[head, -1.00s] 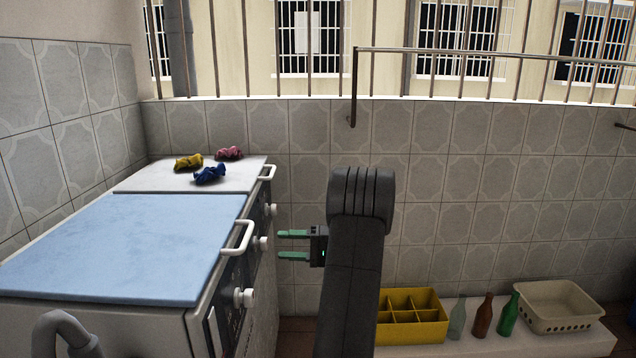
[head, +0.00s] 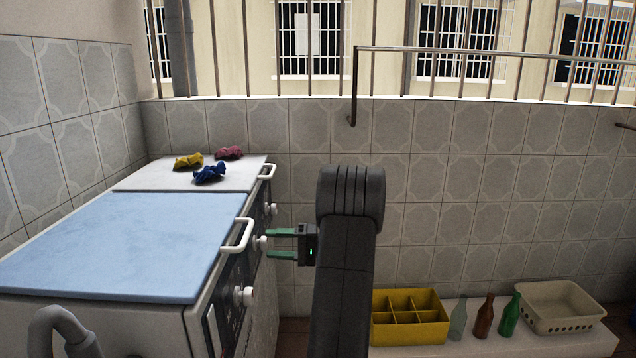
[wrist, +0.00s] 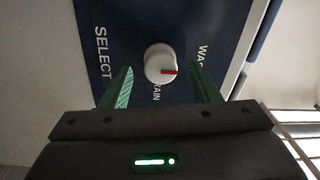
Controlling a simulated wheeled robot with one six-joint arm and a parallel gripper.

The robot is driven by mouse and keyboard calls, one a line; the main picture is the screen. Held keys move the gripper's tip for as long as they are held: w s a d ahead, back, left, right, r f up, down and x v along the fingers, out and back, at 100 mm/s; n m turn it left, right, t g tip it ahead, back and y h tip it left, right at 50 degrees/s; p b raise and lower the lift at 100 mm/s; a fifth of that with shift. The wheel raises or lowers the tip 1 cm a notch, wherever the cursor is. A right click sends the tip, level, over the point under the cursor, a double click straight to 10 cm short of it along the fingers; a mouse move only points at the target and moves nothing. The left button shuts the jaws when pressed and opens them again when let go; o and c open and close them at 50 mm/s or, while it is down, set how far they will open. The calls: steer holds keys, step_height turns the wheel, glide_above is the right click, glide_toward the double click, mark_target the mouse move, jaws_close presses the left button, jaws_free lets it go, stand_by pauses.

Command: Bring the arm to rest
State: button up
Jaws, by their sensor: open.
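My gripper (head: 281,243) is in the middle of the head view, its two green fingers pointing left toward the front of the white machine (head: 262,300). The fingers are apart with nothing between them. In the wrist view my gripper (wrist: 164,92) faces a white round knob (wrist: 161,64) with a red mark, on a dark blue panel (wrist: 130,25) lettered "SELECT". The knob lies beyond the fingertips, between them in the picture; I see no contact. My dark arm stands upright at the centre of the head view.
A blue mat (head: 130,245) covers the near machine top. Yellow (head: 188,161), blue (head: 210,173) and pink (head: 229,152) cloths lie on the farther top. A yellow divided crate (head: 410,332), three bottles (head: 483,317) and a cream basket (head: 560,308) stand on a low white ledge.

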steer(key=d+p, duration=0.3)
steer(key=d, duration=0.9)
steer(key=a+m+p, duration=0.9)
steer(key=a+m, duration=0.4)
steer(key=m, duration=0.5)
steer(key=shift+a+r+t, duration=0.15)
steer(key=shift+a+t, duration=0.1)
steer(key=shift+t, duration=0.05)
steer(key=shift+m, duration=0.3)
